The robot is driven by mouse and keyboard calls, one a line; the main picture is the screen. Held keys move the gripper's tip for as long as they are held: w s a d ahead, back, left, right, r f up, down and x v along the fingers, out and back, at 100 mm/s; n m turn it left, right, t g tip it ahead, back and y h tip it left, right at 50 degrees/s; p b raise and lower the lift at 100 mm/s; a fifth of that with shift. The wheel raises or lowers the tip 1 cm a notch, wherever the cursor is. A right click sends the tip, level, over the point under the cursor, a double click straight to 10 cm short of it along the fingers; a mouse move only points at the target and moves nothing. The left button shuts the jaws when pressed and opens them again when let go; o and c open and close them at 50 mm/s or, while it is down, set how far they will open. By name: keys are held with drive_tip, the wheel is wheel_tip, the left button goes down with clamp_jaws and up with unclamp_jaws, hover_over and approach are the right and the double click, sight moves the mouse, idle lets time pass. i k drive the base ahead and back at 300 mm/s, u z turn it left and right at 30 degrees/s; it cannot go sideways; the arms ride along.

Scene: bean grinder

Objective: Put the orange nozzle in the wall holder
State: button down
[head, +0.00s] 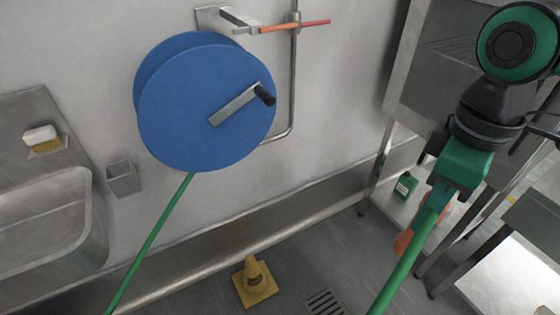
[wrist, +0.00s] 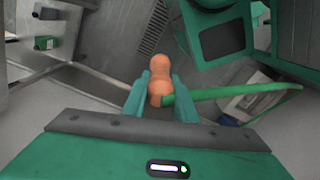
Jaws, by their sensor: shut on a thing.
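The orange nozzle (wrist: 158,50) is between the two green fingers of my gripper (wrist: 160,90) in the wrist view, its rounded end pointing away. A green hose (wrist: 230,92) joins its near end. In the head view my gripper (head: 436,205) is at the right, pointing down; the nozzle (head: 404,242) shows partly behind the hose (head: 400,270). A small grey open-topped box (head: 123,180) on the wall at left, below the reel, looks like the wall holder. My gripper is far to its right. I cannot see inside the box.
A blue hose reel (head: 205,105) with a crank is on the wall. A sink (head: 50,230) is at left, a steel rack (head: 425,75) at right. A yellow cone (head: 254,282) stands on the floor near a drain (head: 325,302). A green container (head: 405,185) sits on a low shelf.

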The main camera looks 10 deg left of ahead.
sight(128, 187)
drive_tip(key=z, duration=0.4)
drive_tip(key=k, duration=0.1)
drive_tip(key=u, duration=1.5)
drive_tip(key=i, duration=0.75)
drive_tip(key=u, duration=0.7)
drive_tip(key=i, duration=0.45)
drive_tip(key=u, duration=0.2)
